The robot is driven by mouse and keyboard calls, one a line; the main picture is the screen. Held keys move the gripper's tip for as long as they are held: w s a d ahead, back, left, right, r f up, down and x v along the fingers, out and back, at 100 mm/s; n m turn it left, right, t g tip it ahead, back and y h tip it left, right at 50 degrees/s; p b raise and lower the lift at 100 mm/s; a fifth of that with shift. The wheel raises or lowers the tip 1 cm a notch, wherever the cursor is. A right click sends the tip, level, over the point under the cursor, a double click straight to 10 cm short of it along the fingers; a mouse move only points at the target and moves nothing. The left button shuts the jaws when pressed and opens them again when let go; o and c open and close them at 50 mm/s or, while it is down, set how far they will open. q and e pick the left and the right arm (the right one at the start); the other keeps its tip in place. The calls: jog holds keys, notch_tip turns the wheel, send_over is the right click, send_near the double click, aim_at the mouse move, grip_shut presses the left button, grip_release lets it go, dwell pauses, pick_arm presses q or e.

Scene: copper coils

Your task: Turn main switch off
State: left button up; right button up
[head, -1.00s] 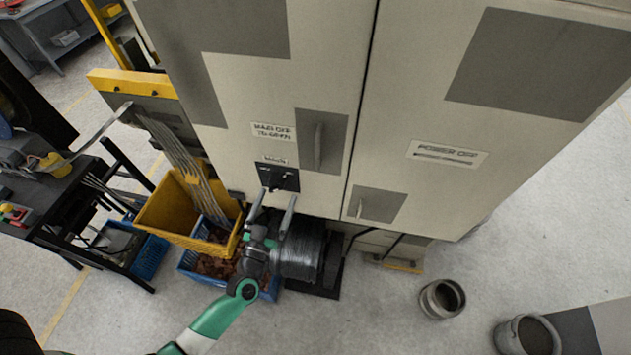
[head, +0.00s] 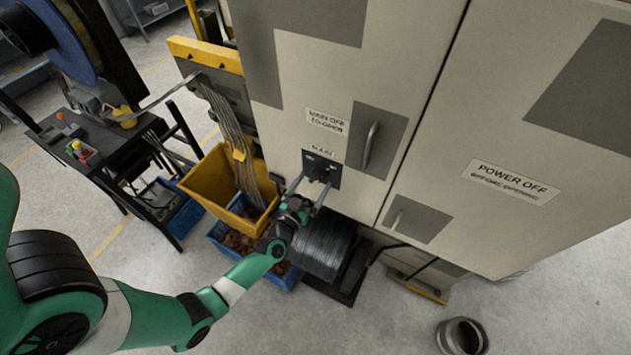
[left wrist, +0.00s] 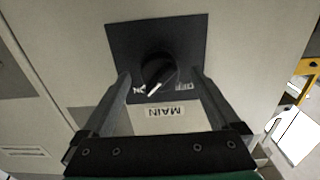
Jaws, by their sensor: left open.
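The main switch is a black rotary knob (left wrist: 158,72) on a dark square plate (left wrist: 124,38) on the cabinet front. In the left wrist view its white pointer slants toward the ON marking, with OFF on the other side. The knob and plate also show in the head view (head: 321,168), under a MAIN label. My left gripper (head: 308,183) is open in front of the knob. In the left wrist view its two fingers (left wrist: 160,80) stand on either side of the knob, apart from it. Whether the tips touch the plate I cannot tell. My right gripper is not in view.
The pale cabinet (head: 420,60) has a door handle (head: 371,144) to the right of the switch. Below stand a dark wire spool (head: 328,250), a yellow bin (head: 215,180) and a blue crate (head: 222,236). A black work table (head: 100,150) is at left.

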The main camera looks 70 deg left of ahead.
pick_arm(q)
jog(key=shift+x, duration=0.95)
jog(key=c, duration=1.4)
jog(key=shift+o, duration=0.2)
